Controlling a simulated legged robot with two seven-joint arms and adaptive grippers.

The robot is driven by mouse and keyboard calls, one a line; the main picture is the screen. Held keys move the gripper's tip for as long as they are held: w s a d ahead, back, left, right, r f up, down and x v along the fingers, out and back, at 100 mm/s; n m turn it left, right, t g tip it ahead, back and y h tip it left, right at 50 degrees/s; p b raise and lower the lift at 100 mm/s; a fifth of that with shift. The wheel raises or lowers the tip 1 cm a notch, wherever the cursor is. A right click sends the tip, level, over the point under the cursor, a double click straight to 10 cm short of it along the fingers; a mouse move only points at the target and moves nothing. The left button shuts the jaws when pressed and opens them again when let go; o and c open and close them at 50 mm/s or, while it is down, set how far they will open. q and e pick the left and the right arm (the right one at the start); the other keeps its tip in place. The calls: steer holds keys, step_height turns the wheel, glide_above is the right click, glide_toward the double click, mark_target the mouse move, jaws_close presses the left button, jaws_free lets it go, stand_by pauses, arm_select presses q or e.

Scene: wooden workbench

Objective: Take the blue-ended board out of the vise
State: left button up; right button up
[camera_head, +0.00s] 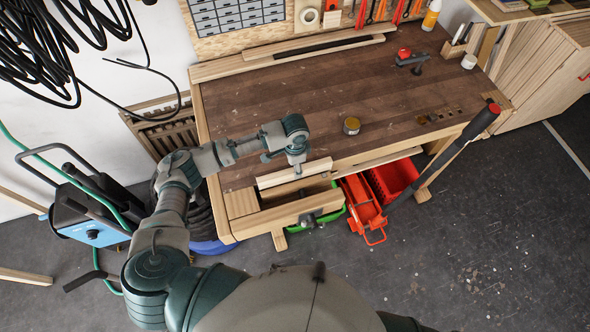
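The wooden front vise (262,221) is at the bench's front left corner, with its metal screw hardware (308,220) on the front face. A pale wooden board (277,179) stands on edge along the vise's bench side. I see no blue end on it, so I cannot tell for sure that it is the task's board. My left gripper (297,167) points down at the top edge of this board, near its middle. The fingers are small and partly hidden, so whether they are open or shut on it is unclear. My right gripper is out of view.
The dark workbench top (300,105) is mostly clear. Red crates (392,178) and a long black-handled tool (455,145) are at the front right.

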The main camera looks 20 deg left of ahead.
arm_select(q)
steer(key=shift+f, duration=1.7)
jaws_close()
